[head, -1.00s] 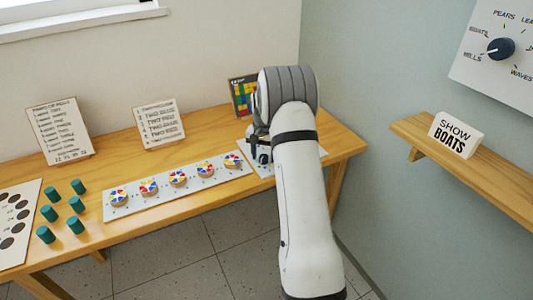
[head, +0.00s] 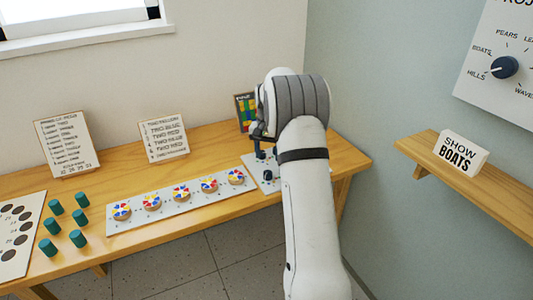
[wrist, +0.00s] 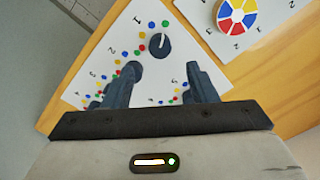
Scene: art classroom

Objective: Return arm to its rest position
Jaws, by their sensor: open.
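My arm (head: 308,190) reaches forward over the right end of the wooden table. My gripper is mostly hidden behind the arm in the head view. In the wrist view, my gripper (wrist: 163,82) is open, with two dark fingers spread apart and nothing between them. Beyond the fingertips is a dark round knob (wrist: 158,46) with a white mark, apart from both fingers. It sits on a white panel (wrist: 125,30) with rows of coloured dots. Part of this panel (head: 252,162) also shows in the head view beside the arm.
The wooden table (head: 215,140) holds a strip of several coloured wheels (head: 181,192), several green pegs (head: 78,239), a board with dark holes (head: 12,230) and upright cards (head: 164,140). A wall shelf (head: 415,160) with a "SHOW BOATS" sign (head: 460,152) and a dial board (head: 492,75) are at the right.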

